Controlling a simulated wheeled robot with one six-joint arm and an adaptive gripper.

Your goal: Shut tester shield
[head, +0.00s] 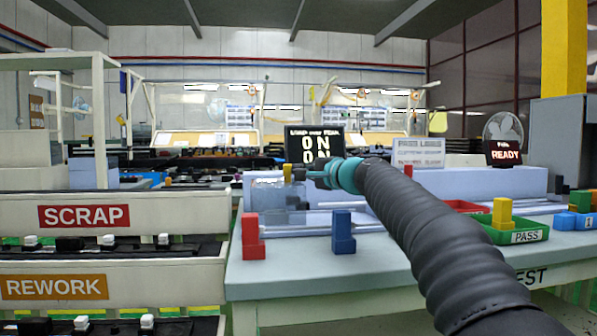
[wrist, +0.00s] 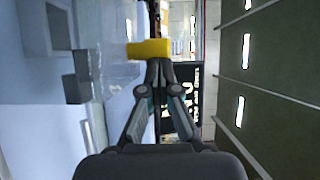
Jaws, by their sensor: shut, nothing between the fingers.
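The tester (head: 265,192) is a pale grey-blue unit at the left of the bench, partly behind my arm. A clear, see-through panel, seemingly the shield, shows in the wrist view (wrist: 115,78); its exact edges and angle are hard to make out. A yellow block (wrist: 150,48) lies across its edge, just beyond my fingertips; it also shows small in the head view (head: 287,172). My gripper (head: 314,176) is shut and empty above the bench. In the wrist view its fingertips (wrist: 158,66) meet just short of the yellow block; I cannot tell whether they touch.
A black display (head: 314,146) stands behind my gripper. A red block (head: 252,236) and a blue block (head: 342,232) stand at the bench's front. A green PASS tray (head: 518,236) and a READY screen (head: 504,153) are right. SCRAP and REWORK racks (head: 150,212) stand left.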

